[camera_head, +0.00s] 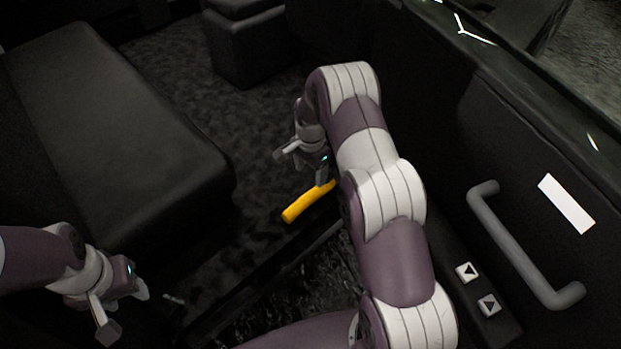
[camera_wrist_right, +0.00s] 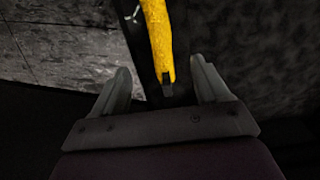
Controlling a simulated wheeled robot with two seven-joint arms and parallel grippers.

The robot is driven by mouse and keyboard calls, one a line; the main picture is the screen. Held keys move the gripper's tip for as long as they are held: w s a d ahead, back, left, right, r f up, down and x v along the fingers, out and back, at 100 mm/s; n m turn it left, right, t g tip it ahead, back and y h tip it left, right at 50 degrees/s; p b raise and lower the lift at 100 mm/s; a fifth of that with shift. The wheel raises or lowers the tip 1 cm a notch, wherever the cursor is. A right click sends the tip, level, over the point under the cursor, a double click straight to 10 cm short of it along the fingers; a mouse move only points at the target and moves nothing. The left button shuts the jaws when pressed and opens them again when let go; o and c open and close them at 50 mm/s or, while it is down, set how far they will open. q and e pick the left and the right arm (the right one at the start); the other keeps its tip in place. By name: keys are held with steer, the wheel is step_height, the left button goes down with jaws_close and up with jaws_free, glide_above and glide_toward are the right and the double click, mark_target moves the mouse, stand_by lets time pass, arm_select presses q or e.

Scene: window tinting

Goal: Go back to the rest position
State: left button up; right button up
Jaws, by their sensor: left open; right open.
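My right gripper (camera_head: 301,168) is open, at the end of the arm that reaches across the middle of the head view. A yellow handle-like object (camera_head: 308,203) lies just below it, near the dark sill. In the right wrist view the yellow object (camera_wrist_right: 158,38) shows beyond and between the spread fingers (camera_wrist_right: 160,68), with a dark tip towards the gripper. The fingers do not close on it. My left gripper (camera_head: 125,313) is open and empty at the lower left of the head view.
A dark seat (camera_head: 110,110) fills the left, and a dark box-like block (camera_head: 245,45) stands at the back. On the right is a dark door panel with a grey handle (camera_head: 520,245), a white label (camera_head: 566,203) and two arrow buttons (camera_head: 467,271). Carpet (camera_head: 180,60) lies between.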

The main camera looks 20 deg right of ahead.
steer(key=shift+r, duration=0.5)
steer(key=s+a+r+n, duration=0.3)
steer(key=s+r+n, duration=0.2)
steer(key=s, duration=0.3)
steer(key=s+a+r+n+t, duration=0.1)
steer(key=s+a+r+n, duration=0.1)
steer(key=s+r+n, duration=0.45)
steer(key=s+a+r+n, duration=0.3)
steer(key=s+r, duration=0.1)
steer(key=s, duration=0.6)
step_height(320, 180, up, 30)
steer(key=p, duration=2.9)
steer(key=shift+w+a+f, duration=0.2)
steer(key=shift+w+a, duration=0.05)
steer(key=shift+w, duration=0.05)
